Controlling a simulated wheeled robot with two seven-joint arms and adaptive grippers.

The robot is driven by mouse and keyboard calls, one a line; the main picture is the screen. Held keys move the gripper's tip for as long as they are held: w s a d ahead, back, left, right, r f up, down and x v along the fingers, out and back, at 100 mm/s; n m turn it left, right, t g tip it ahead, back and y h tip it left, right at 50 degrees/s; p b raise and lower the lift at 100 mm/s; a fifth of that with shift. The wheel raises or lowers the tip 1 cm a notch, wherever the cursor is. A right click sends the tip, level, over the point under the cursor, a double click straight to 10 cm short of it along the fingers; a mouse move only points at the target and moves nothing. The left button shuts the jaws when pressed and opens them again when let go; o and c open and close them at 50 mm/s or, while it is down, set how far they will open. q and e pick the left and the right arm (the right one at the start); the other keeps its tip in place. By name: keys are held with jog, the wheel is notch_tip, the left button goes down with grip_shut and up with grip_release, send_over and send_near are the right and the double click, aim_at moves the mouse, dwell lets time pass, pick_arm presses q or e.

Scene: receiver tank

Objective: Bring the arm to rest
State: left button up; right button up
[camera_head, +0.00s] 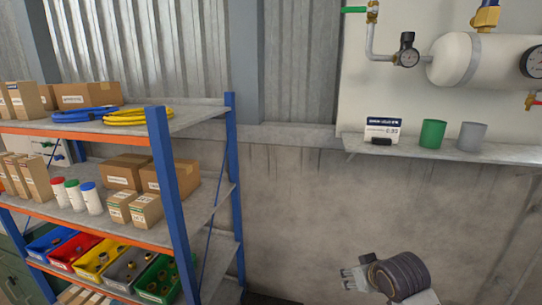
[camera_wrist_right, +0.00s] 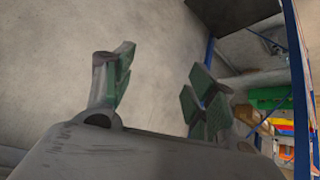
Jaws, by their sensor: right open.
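My right gripper (camera_head: 352,278) is low in the head view, in front of the bare grey wall and pointing left. In the right wrist view its two fingers with green pads (camera_wrist_right: 160,85) stand apart, with nothing between them. It is open and empty, and apart from the shelving and the wall shelf. My left gripper is not in view.
A blue and orange rack (camera_head: 161,160) with boxes, hoses, bottles and coloured bins stands at left. At upper right, a wall shelf (camera_head: 500,154) holds a green cup (camera_head: 432,134), a grey cup (camera_head: 472,137) and a sign, below a white tank (camera_head: 480,60).

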jog(key=s+a+f+g, duration=0.1)
jog(key=s+f+g, duration=0.1)
jog(key=s+f, duration=0.75)
jog(key=s+a+f+g, duration=0.1)
jog(key=s+f+g, duration=0.2)
jog(key=s+f, duration=0.65)
jog(key=s+f+g+b, duration=0.1)
jog(key=s+f, duration=0.2)
jog(key=f, duration=1.3)
jog(key=s+f+b, duration=0.1)
jog(key=s+f, duration=0.1)
jog(key=f, duration=1.5)
jog(key=s+d+f+b, duration=0.1)
jog(key=s+d+f, duration=0.1)
jog(key=s+f, duration=0.8)
jog(key=s+d+f+g+b, duration=0.1)
jog(key=s+d+f, duration=0.1)
jog(key=s+f, duration=0.9)
jog(key=shift+s+d, duration=0.2)
jog(key=shift+s, duration=0.4)
